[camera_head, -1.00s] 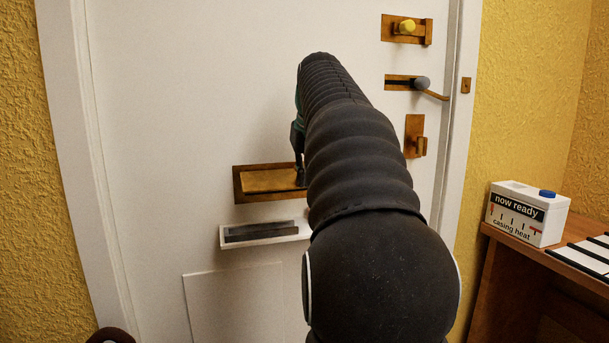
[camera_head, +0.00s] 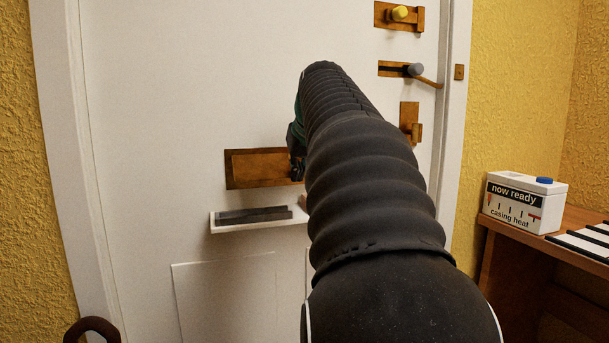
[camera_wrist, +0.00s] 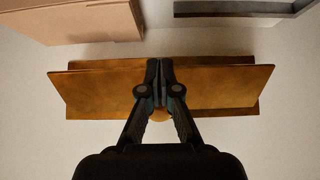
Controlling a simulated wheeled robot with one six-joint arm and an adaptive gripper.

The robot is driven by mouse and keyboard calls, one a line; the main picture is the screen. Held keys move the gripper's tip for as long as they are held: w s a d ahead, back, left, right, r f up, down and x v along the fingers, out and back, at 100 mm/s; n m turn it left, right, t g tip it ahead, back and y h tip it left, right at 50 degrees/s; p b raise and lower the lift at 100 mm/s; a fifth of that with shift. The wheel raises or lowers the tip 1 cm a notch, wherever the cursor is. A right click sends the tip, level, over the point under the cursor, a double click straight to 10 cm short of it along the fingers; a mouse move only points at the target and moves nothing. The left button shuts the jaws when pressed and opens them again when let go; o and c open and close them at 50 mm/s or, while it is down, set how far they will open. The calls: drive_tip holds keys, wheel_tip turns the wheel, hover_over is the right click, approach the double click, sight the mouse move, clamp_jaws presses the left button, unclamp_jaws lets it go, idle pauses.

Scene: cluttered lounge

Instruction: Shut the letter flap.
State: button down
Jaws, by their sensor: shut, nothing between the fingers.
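The letter flap (camera_head: 262,163) is a brass-coloured panel in a wooden-looking frame (camera_head: 229,170) on the white door. In the wrist view the flap (camera_wrist: 222,84) is a wide panel whose outline stands off from the frame behind it (camera_wrist: 85,114), so it looks still tilted out a little. My gripper (camera_head: 297,167) is at the flap's right part in the head view, largely hidden by my arm. In the wrist view my gripper (camera_wrist: 160,66) is shut and empty, its fingertips over the flap's middle, apparently touching it.
A white ledge with a dark grey inset (camera_head: 225,228) juts out below the flap. Door fittings, a yellow-knobbed bolt (camera_head: 399,13), a lever (camera_head: 415,70) and a latch (camera_head: 410,122), are at upper right. A white box (camera_head: 522,203) stands on a wooden desk (camera_head: 500,248) at right.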

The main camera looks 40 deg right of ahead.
drive_tip(key=shift+w+f, duration=0.45)
drive_tip(key=shift+f, duration=0.3)
drive_tip(key=shift+d+f, duration=0.1)
idle(0.3)
drive_tip(key=shift+s+r+p, duration=0.25)
drive_tip(key=shift+r+p, duration=0.05)
drive_tip(key=shift+p, duration=0.05)
drive_tip(key=s+a+r+p, duration=0.1)
drive_tip(key=s+a+r, duration=0.15)
drive_tip(key=s, duration=0.35)
drive_tip(key=s+a+r, duration=0.2)
drive_tip(key=s+r, duration=0.1)
drive_tip(key=s, duration=0.2)
drive_tip(key=s+a+f+n+y+p, duration=0.2)
drive_tip(key=s+a+f+p, duration=0.15)
drive_tip(key=a+f, duration=0.85)
drive_tip(key=s+a+f+n+g+p, duration=0.1)
drive_tip(key=s+a+f, duration=0.3)
drive_tip(key=f, duration=0.3)
drive_tip(key=s+a+f+n+g+p, duration=0.1)
drive_tip(key=s+a+f, duration=0.4)
drive_tip(key=a+f, duration=0.1)
drive_tip(key=shift+s+a+f+y+p, duration=0.15)
drive_tip(key=shift+a+f+y+p, duration=0.2)
drive_tip(key=shift+f, duration=0.4)
drive_tip(key=shift+d, duration=0.1)
